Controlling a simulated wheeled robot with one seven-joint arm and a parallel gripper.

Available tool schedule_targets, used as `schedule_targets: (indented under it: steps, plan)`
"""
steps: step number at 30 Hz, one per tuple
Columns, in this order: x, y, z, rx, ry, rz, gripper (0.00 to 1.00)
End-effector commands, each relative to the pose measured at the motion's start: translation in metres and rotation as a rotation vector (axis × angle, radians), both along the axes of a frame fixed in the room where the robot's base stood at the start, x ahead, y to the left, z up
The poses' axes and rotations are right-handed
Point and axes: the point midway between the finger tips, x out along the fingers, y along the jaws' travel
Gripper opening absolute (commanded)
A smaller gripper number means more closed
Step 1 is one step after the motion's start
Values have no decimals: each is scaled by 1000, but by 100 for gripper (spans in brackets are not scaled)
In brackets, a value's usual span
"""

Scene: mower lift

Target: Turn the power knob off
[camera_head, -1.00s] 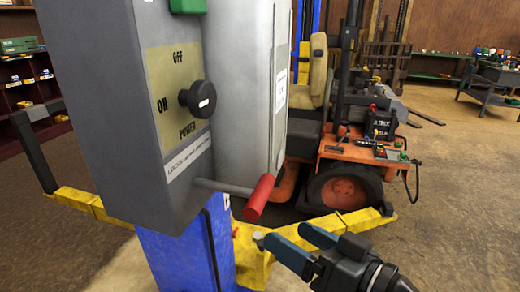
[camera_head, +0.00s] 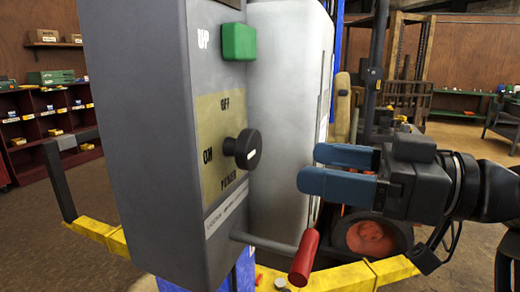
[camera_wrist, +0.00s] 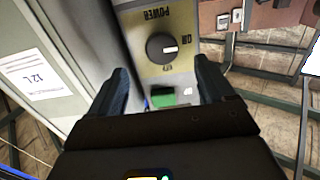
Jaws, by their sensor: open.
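The round black power knob (camera_head: 243,150) sticks out from a beige label plate (camera_head: 214,168) on the side of a grey control box (camera_head: 150,120). The plate reads OFF above the knob, ON beside it and POWER below. In the wrist view the knob (camera_wrist: 160,47) appears upside down, its white mark pointing toward ON. My gripper (camera_head: 308,168) is open and empty, its blue fingers to the right of the knob and clear of it. In the wrist view the knob lies beyond and between the fingers (camera_wrist: 163,82).
A green button (camera_head: 238,42) marked UP sits above the knob. A red-handled lever (camera_head: 303,258) juts out below it, under my gripper. A pale post (camera_head: 285,110) stands behind the box. An orange vehicle (camera_head: 372,237) is farther back. Space between fingers and knob is clear.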

Motion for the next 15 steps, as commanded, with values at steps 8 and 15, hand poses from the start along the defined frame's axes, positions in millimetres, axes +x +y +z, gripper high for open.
schedule_targets:
  steps: [8,15]
  plan:
    - [5,22,6,-9,-11,22,82]
    - [18,56,6,-8,-12,20,82]
